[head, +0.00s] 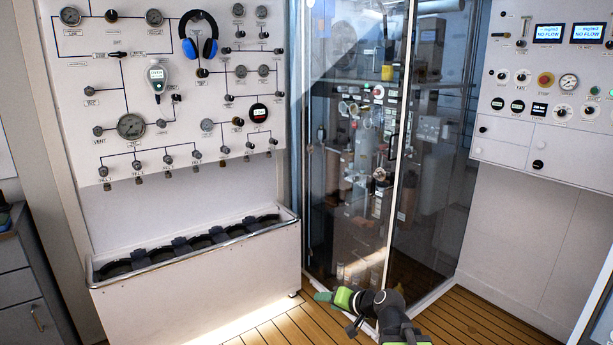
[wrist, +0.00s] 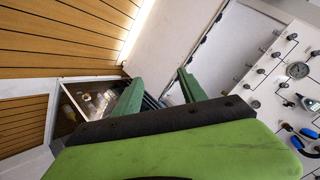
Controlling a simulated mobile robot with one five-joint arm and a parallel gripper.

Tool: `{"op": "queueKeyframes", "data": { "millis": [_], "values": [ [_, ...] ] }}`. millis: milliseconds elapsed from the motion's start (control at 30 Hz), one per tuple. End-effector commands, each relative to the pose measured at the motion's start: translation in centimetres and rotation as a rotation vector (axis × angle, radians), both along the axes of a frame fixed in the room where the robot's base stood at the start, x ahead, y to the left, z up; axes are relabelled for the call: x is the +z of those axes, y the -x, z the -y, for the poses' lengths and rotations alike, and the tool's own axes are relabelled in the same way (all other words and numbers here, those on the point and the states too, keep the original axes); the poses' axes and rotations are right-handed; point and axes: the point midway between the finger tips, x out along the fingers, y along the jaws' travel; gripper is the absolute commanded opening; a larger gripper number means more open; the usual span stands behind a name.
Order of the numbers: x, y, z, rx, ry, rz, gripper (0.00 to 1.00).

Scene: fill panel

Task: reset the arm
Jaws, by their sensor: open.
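My gripper (head: 322,297) shows low in the middle of the head view, at the end of my dark and green arm. It points left, above the wooden floor and in front of the glass cabinet. In the wrist view its two green fingers (wrist: 160,90) stand apart, with nothing between them. It appears clear of the white trough and the panel.
A white fill panel (head: 100,205) with gauges, valves and blue headphones (head: 200,36) hangs at left. Below it stands a white trough (head: 200,298) with round dark slots. A glass cabinet (head: 345,200) stands in the middle, a control panel (head: 500,150) at right. Wooden floor (head: 470,322) is open.

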Motion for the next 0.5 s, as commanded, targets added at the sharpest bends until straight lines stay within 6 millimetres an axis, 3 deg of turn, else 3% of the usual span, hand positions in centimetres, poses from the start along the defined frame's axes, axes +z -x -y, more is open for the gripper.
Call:
{"op": "queueKeyframes", "data": {
  "millis": [33,100,200,300,400,433,500],
  "values": [
    [-2.5,2.1,-1.1,0.076,0.109,-0.08,0.49],
    [-5.6,5.0,-0.3,0.146,0.261,-0.201,0.49],
    [-8.4,8.5,3.1,0.179,0.437,-0.363,0.49],
    [-9.9,11.7,6.6,0.18,0.575,-0.515,0.49],
    [-10.4,15.1,9.7,0.165,0.68,-0.68,0.49],
    [-10.5,16.3,9.8,0.159,0.674,-0.735,0.49],
    [-6.9,15.9,9.7,0.158,0.671,-0.719,0.49]
  ]
}}
